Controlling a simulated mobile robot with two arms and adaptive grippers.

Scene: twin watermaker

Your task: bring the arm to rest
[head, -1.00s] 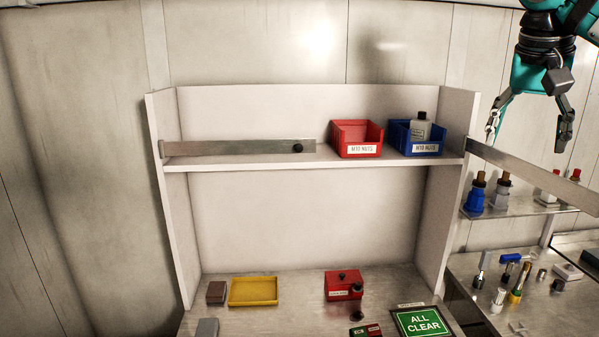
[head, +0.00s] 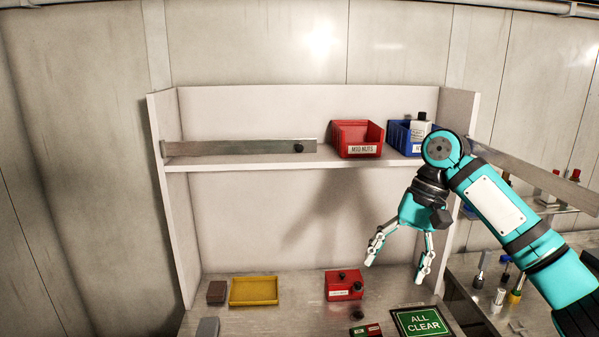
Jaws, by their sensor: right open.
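My right gripper (head: 398,262) is open and empty. It hangs fingers down in front of the lower bay of the white shelf unit, above the bench, up and to the left of the green ALL CLEAR sign (head: 421,322). My right arm (head: 500,212) comes in from the lower right and bends down at the wrist. It hides part of the blue bin (head: 397,136) and of the shelf's right side. My left gripper is not in view.
A red bin (head: 357,139) stands on the upper shelf; a metal bar (head: 235,147) spans its left front. On the bench (head: 300,305) are a yellow tray (head: 253,291), a red box (head: 344,285) and a brown block (head: 216,292). Bottles and tools stand on the right.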

